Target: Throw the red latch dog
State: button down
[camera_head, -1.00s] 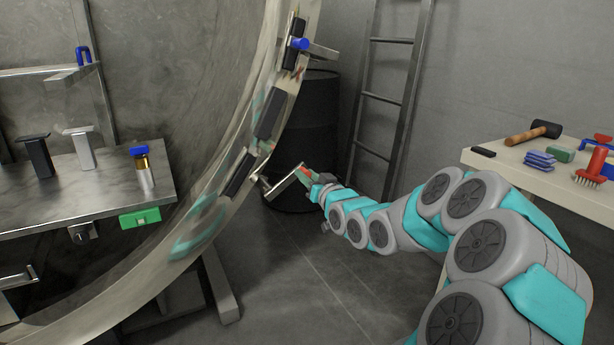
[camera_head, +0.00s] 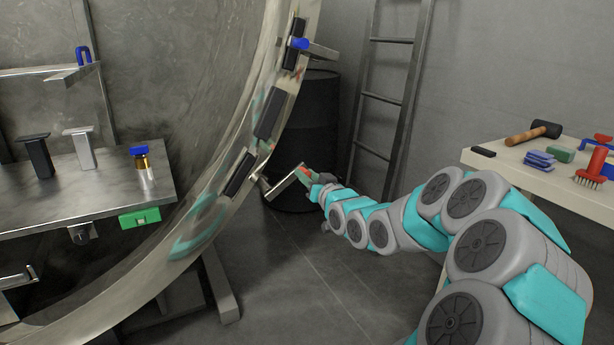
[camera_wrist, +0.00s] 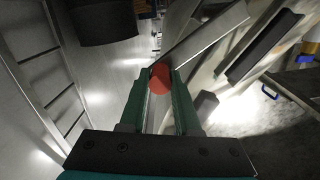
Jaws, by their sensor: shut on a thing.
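The red latch dog is a flat grey metal lever (camera_head: 283,186) with a red knob at its end, mounted on the rim of the round chamber opening (camera_head: 205,205). The lever sticks out to the right of the rim, slanting upward. My gripper (camera_head: 309,174) is at its outer end. In the wrist view, the red knob (camera_wrist: 160,79) sits between the green fingers of my gripper (camera_wrist: 160,88), which are shut on it. The lever (camera_wrist: 208,33) runs from the knob to the upper right. The fingers partly hide the knob.
A similar latch with a blue knob (camera_head: 300,44) is higher on the rim. A dark barrel (camera_head: 309,120) and a ladder (camera_head: 385,100) stand behind. A table (camera_head: 540,180) with tools is at right. A metal shelf (camera_head: 60,205) is inside the chamber. Floor below my gripper is clear.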

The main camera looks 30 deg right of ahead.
jog(key=shift+a, duration=0.1)
dwell(0.4)
jog(key=a+r+n+b, duration=0.5)
jog(key=a+n+b, duration=0.55)
jog(key=n, duration=0.25)
jog(key=a+f+n+b, duration=0.4)
jog(key=a+n+b, duration=0.2)
jog(key=n, duration=0.3)
jog(key=shift+s+a+f+n+y+b, duration=0.3)
jog(key=shift+b, duration=0.2)
jog(key=c, duration=0.6)
grip_release()
